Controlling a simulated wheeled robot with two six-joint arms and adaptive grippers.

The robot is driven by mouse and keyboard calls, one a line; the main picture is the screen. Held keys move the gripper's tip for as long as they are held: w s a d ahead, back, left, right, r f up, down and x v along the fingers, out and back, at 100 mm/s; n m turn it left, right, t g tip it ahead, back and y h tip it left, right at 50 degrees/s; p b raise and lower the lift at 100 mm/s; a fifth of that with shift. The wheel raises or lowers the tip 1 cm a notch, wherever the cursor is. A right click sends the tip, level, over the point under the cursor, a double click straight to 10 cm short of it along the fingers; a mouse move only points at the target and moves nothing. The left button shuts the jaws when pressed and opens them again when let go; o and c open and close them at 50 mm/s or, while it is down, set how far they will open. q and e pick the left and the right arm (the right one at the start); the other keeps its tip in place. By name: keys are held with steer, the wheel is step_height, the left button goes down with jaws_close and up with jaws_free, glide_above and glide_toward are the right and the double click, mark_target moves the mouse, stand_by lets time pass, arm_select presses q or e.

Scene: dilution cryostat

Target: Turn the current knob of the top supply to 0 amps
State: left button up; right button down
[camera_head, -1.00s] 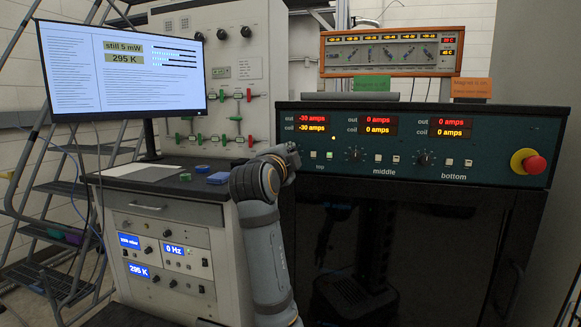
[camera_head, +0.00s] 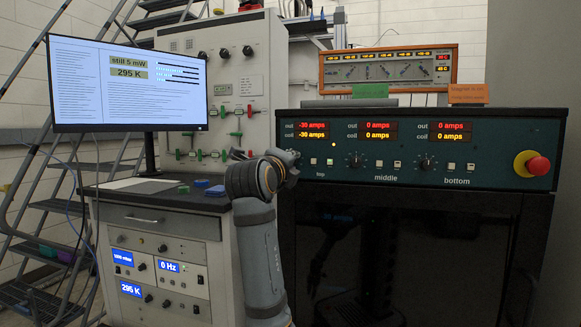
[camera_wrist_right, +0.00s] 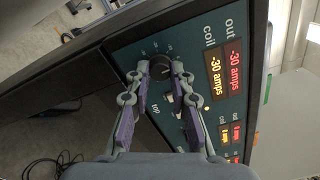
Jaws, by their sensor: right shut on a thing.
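The dark green supply panel (camera_head: 470,140) carries the top, middle and bottom supplies side by side. The top supply's display (camera_head: 306,130) reads -30 amps for both out and coil. Its current knob (camera_wrist_right: 160,68) shows in the wrist view between the fingertips of my right gripper (camera_wrist_right: 161,72), which is shut on it. In the head view my right gripper (camera_head: 288,162) is at the panel's left end and hides this knob. A small yellow light is lit under the top display. My left gripper is not in view.
The middle display (camera_head: 377,130) and bottom display (camera_head: 450,131) read 0 amps. A red stop button (camera_head: 537,165) is at the panel's right end. A bench with a monitor (camera_head: 128,85) stands left.

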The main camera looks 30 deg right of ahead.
steer(key=shift+r+m, duration=0.1)
steer(key=shift+m, duration=0.2)
steer(key=c, duration=1.2)
jaws_free()
steer(key=v, duration=0.7)
steer(key=shift+s+a, duration=0.15)
